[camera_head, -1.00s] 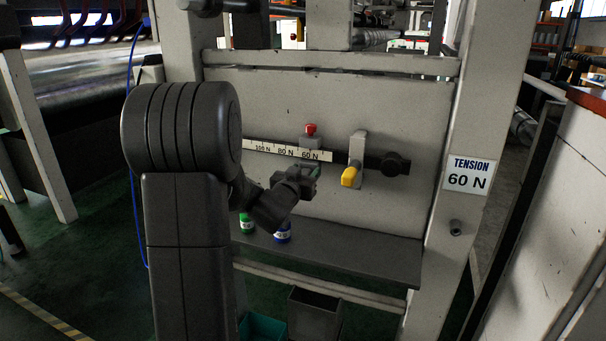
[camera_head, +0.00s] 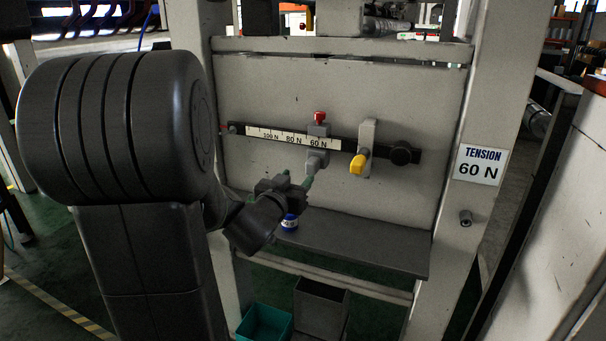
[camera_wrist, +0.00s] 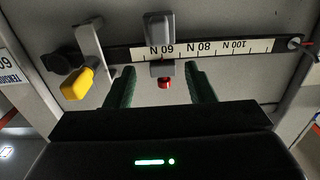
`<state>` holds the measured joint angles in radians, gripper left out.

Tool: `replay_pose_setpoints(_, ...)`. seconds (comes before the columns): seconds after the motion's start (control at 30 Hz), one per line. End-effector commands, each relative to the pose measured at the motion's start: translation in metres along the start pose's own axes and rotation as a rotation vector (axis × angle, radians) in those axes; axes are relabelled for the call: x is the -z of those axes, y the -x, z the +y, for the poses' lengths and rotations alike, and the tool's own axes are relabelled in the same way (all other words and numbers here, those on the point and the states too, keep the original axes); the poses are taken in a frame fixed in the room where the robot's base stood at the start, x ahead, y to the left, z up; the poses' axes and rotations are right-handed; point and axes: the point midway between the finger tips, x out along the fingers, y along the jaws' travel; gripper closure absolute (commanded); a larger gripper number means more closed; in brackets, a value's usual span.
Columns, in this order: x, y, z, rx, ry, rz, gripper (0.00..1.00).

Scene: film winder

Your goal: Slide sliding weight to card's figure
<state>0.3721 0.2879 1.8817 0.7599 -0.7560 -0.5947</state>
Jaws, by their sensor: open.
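The sliding weight (camera_head: 316,161) is a grey block with a red knob on top, on a dark horizontal bar. It sits at the 60 N mark of the white scale (camera_head: 267,134). The card (camera_head: 482,165) on the right post reads "TENSION 60 N". My gripper (camera_head: 296,180) is open just in front of and below the weight. In the wrist view, which is upside down, the weight (camera_wrist: 159,27) shows between the open green fingers (camera_wrist: 159,78), apart from both, with the 60 N label in line with it. The card's edge (camera_wrist: 12,78) shows at the left.
A yellow-tipped lever (camera_head: 358,163) on a grey bracket stands just right of the weight, with a black knob (camera_head: 401,153) beyond it. A teal bin (camera_head: 264,323) and a grey bin (camera_head: 320,306) stand underneath.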

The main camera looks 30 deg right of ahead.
Motion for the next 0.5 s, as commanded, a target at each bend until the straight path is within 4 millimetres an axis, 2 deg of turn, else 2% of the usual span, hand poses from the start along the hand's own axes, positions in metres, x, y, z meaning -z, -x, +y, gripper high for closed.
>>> replay_pose_setpoints(0.1, 0.0, 0.013, -0.001, 0.001, 0.0, 0.001, 0.51)
replay_pose_setpoints(0.2, 0.0, 0.019, 0.0, 0.001, 0.0, 0.0, 0.51)
replay_pose_setpoints(0.5, 0.0, 0.021, 0.0, 0.0, 0.0, -0.001, 0.51)
